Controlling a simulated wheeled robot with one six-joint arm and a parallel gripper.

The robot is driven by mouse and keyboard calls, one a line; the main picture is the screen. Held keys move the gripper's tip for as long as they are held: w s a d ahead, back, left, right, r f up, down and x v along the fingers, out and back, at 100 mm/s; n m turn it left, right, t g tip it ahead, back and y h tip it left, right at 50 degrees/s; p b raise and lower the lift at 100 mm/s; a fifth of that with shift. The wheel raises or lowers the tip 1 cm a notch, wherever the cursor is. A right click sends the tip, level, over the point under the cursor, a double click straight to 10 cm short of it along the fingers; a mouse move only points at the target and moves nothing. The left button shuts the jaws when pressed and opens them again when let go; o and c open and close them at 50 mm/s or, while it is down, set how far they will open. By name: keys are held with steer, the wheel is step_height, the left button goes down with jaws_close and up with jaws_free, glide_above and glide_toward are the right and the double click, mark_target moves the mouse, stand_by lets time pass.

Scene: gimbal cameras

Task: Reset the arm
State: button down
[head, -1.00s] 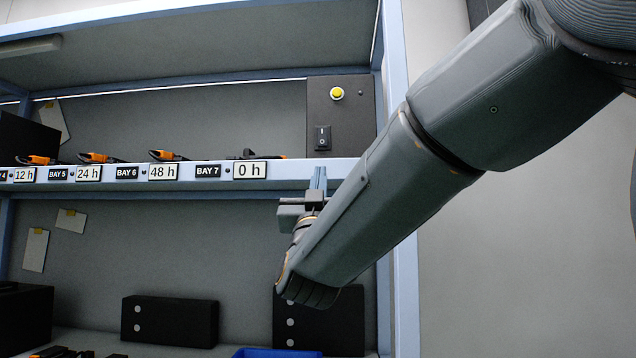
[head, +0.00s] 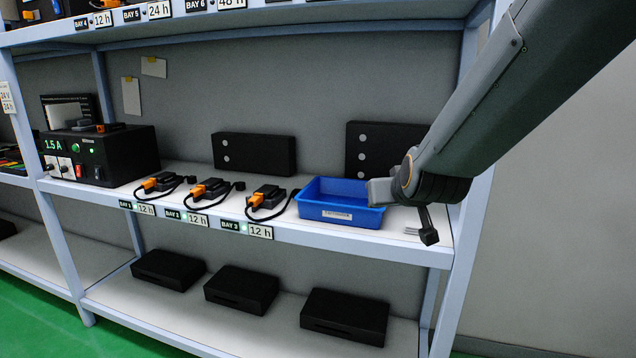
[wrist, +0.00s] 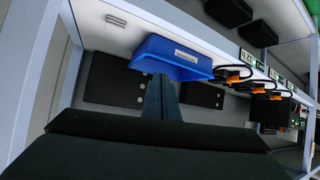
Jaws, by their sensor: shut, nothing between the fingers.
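My gripper (wrist: 161,88) shows in the wrist view with its two dark fingers side by side, shut and empty. They point toward the blue bin (wrist: 172,57), overlapping its lower edge in that picture; I cannot tell whether they touch it. In the head view my arm comes down from the upper right. Its end, with a grey block (head: 379,192), is over the right end of the middle shelf, at the right side of the blue bin (head: 338,207). The fingertips cannot be made out there.
Several orange-plugged devices (head: 210,188) stand left of the bin on the middle shelf (head: 300,229). A black power unit (head: 120,158) showing 1.5 A is farther left. Black panels (head: 255,153) are at the back. A shelf post (head: 468,245) is close to my arm. Open room lies right of the rack.

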steer(key=s+d+f+g, duration=0.2)
steer(key=s+f+g, duration=0.3)
steer(key=s+f, duration=0.4)
steer(key=s+d+f+m+g, duration=0.1)
steer(key=s+f+g, duration=0.5)
steer(key=s, duration=1)
step_height(320, 180, down, 3)
steer(key=shift+d+r+h, duration=0.1)
steer(key=shift+d+h, duration=0.2)
steer(key=shift+d, duration=0.4)
